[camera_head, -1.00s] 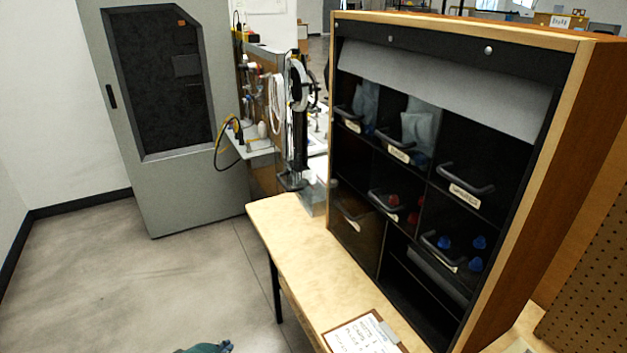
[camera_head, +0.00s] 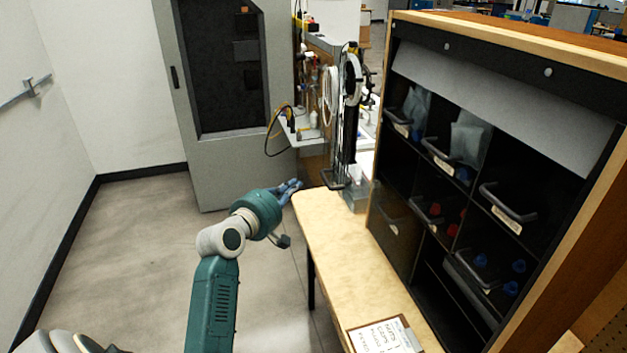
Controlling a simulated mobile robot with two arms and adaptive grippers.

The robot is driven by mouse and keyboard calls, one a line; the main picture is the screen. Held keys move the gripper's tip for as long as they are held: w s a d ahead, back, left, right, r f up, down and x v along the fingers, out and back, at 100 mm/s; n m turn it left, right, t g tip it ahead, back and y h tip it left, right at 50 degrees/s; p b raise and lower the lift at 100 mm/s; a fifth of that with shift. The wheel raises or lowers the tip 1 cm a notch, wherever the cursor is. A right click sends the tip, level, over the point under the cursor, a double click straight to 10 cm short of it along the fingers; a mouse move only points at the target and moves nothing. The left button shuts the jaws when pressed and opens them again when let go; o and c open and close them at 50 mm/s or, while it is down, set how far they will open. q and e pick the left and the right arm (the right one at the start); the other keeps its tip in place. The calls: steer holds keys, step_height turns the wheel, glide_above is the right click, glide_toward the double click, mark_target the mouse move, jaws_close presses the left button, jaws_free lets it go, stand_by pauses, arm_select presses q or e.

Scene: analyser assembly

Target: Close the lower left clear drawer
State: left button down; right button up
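The black cabinet (camera_head: 478,20) with a light wood frame stands on the wooden table at the right. Its lower left clear drawer (camera_head: 393,236) shows as a brownish see-through panel with a handle and pale label. The drawer seems to stand out a little from the front; how far is hard to tell. My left arm reaches up from the bottom. My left gripper (camera_head: 291,188) is left of the table's far end, well apart from the drawer. Its fingers are small and partly hidden by the wrist, so their opening is unclear. My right gripper is out of view.
Other drawers hold bags, red parts and blue parts (camera_head: 510,288). A clipboard (camera_head: 385,338) lies at the table's near edge. The table top (camera_head: 345,240) before the cabinet is otherwise mostly clear. A grey machine cabinet (camera_head: 235,170) stands behind, with open floor at left.

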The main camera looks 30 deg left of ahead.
arm_select(q)
steer(key=w+d+f+p, duration=0.1)
steer(key=w+d, duration=0.1)
steer(key=w, duration=0.4)
steer(key=shift+f+p, duration=0.2)
steer(key=shift+p, duration=0.2)
steer(key=shift+w+d, duration=0.1)
steer(key=shift+d, duration=0.05)
